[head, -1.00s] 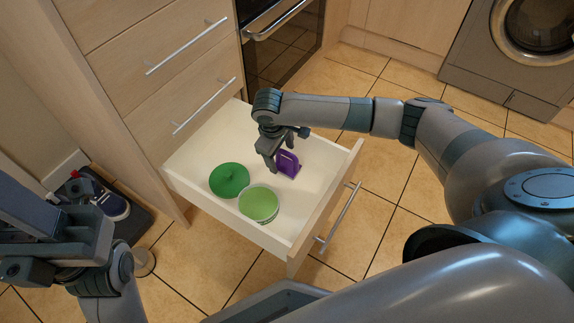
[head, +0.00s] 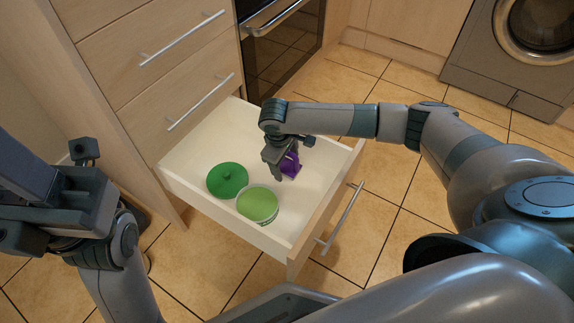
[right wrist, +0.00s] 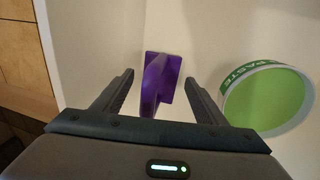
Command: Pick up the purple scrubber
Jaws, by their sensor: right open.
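The purple scrubber (head: 290,164) lies in the open drawer, partly hidden behind my right gripper in the head view. In the right wrist view the scrubber (right wrist: 160,80) shows its flat base and upright handle, between and beyond the fingers. My right gripper (head: 284,175) is open and empty over the drawer, with its fingers (right wrist: 160,80) on either side of the handle's line. Whether they touch it I cannot tell. My left gripper (head: 50,195) is at the left edge, away from the drawer; its jaws are unclear.
The pulled-out drawer (head: 215,140) also holds a green lid (head: 227,180) and a green tub (head: 258,204), both left of the scrubber. The tub (right wrist: 265,98) is right of my fingers in the wrist view. The drawer front (head: 318,220) is a raised edge.

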